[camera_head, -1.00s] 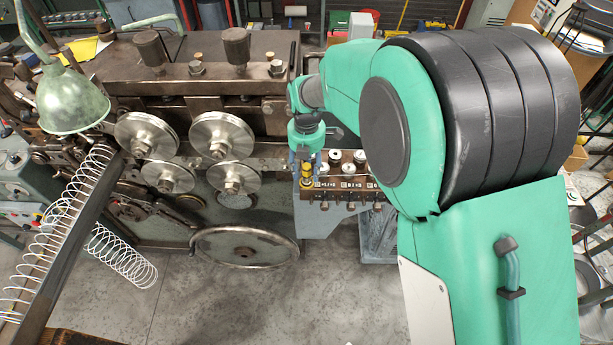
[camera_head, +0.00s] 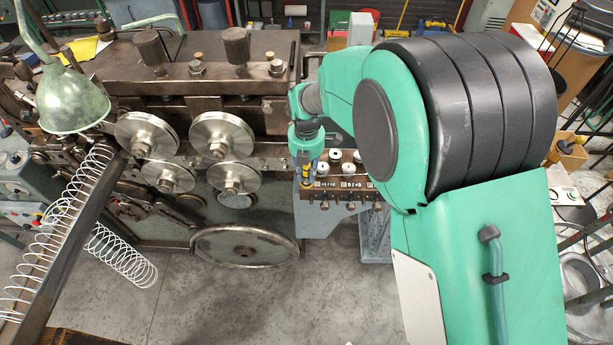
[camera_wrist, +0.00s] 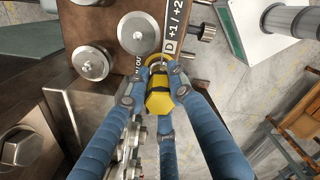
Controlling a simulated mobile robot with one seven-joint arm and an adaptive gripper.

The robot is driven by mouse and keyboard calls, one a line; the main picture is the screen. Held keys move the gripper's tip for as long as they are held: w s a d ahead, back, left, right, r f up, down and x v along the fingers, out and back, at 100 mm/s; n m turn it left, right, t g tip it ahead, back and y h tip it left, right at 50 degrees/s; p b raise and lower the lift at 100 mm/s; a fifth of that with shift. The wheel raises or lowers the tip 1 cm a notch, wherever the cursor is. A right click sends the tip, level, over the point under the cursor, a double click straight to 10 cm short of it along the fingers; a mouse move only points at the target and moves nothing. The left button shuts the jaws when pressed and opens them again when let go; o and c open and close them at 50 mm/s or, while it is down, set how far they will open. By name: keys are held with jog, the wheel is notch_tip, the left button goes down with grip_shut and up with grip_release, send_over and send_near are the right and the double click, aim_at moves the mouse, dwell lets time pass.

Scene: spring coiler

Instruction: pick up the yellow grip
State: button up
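The fingers look spread around the grip rather than clamped.
The brown block (camera_head: 345,189) carries several metal knobs close by the gripper. The coiler machine (camera_head: 128,72) with rollers stands to the left. A wire spring (camera_head: 125,258) hangs lower left. Grey floor (camera_head: 270,305) is open in front.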

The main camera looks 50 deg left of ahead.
grip_shut()
jog(key=shift+r, duration=0.85)
notch_tip(320, 180, up, 2)
jog(key=s+d+r+b, duration=0.1)
jog(key=s+d, duration=0.7)
jog(key=d, duration=0.5)
jog(key=shift+s+d+r, duration=0.15)
jog(key=shift+d, duration=0.2)
